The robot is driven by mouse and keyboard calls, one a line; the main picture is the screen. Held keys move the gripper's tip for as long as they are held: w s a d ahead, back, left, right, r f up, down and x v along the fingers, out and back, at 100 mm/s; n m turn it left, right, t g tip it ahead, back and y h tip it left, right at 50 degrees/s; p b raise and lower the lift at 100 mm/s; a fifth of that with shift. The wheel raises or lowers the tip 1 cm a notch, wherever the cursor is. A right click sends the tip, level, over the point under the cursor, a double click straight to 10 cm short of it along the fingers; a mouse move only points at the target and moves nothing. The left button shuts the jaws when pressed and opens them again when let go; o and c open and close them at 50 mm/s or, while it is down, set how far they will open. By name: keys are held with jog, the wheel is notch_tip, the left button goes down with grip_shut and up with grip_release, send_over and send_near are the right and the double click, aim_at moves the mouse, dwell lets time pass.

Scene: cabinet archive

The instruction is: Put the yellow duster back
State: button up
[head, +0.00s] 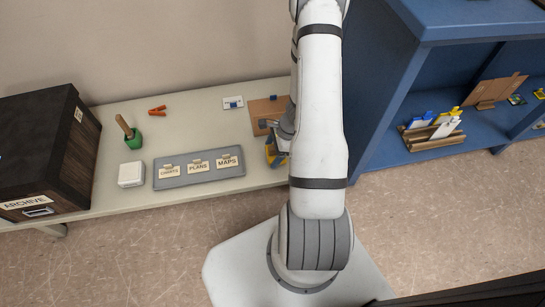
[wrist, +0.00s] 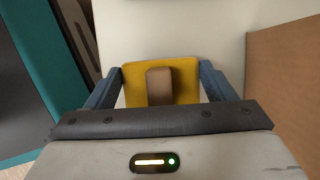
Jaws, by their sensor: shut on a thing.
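The yellow duster (wrist: 188,82) is a flat yellow block with a brown grip on it, seen in the wrist view. My gripper (wrist: 162,72) has its two blue fingers pressed against the duster's left and right sides, shut on it. In the head view, my gripper (head: 273,145) is at the right part of the bench, beside the brown board. Only a bit of the duster's yellow (head: 270,154) shows there, the rest hidden by my gripper and arm. I cannot tell whether the duster touches the bench.
The bench (head: 110,196) holds a grey tray (head: 235,184) with label cards, a white box (head: 131,174), a green pot (head: 133,140), an orange item (head: 157,110), a white card (head: 233,102), a brown board (head: 264,108) and a dark archive box (head: 75,150). A blue cabinet (head: 375,80) stands right.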

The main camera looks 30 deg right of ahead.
aim_at(273, 156)
jog(key=shift+f+b, duration=0.45)
jog(key=shift+f, duration=1)
jog(key=shift+f, duration=0.15)
jog(key=o, duration=0.9)
